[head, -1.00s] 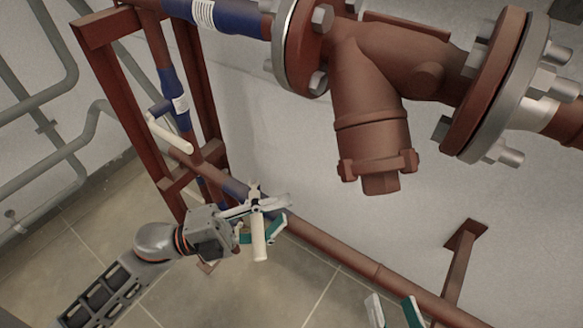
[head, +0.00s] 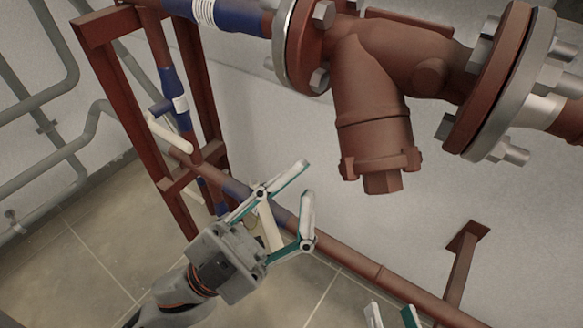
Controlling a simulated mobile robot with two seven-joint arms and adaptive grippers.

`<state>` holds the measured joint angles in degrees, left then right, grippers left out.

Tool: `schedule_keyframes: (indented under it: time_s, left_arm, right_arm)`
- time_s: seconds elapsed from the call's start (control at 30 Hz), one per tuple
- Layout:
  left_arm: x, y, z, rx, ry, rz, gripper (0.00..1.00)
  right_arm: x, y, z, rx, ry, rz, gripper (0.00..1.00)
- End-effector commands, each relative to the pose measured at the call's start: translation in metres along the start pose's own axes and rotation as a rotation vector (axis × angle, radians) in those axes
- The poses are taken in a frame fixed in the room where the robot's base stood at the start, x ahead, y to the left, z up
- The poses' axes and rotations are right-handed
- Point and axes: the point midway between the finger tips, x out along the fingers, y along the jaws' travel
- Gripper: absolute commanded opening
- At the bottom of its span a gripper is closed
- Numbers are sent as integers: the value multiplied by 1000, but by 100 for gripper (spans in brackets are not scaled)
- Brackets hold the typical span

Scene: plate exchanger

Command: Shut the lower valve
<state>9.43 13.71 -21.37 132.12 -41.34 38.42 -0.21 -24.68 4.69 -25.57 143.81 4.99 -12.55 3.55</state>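The lower valve has a blue body (head: 236,188) on the low, sloping rust-red pipe, partly hidden by my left gripper. Its cream lever handle (head: 271,226) points down and shows between the bases of the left gripper's fingers. I cannot tell whether they touch it. My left gripper (head: 306,178) is open, its white and green fingers spread and pointing up and right, in front of the low pipe. My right gripper (head: 391,313) shows only as two separate fingertips at the bottom edge.
Another valve with a cream handle (head: 169,133) is on the vertical blue pipe (head: 172,86) inside a rust-red frame (head: 98,65). A large flanged strainer (head: 372,110) hangs at upper right. A pipe support (head: 461,265) stands at lower right. Grey pipes line the left wall.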

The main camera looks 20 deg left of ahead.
Motion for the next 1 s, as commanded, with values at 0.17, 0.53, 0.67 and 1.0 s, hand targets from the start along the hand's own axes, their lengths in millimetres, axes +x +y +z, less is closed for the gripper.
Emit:
schedule_keyframes:
  time_s: [0.17, 0.53, 0.67, 1.0]
  left_arm:
    - [11, -10, -23, -145, 17, -98, 28]
    - [22, -26, -46, -312, 43, -198, 28]
    - [23, -26, -47, -319, 44, -201, 28]
    - [21, -24, -29, -336, -32, -213, 0]
  right_arm:
    - [0, 2, 7, 5, -12, 4, 40]
    - [-1, 3, 12, 8, -20, 6, 40]
    - [-1, 3, 12, 8, -20, 6, 40]
    - [-2, 6, 15, -17, -32, 9, 40]
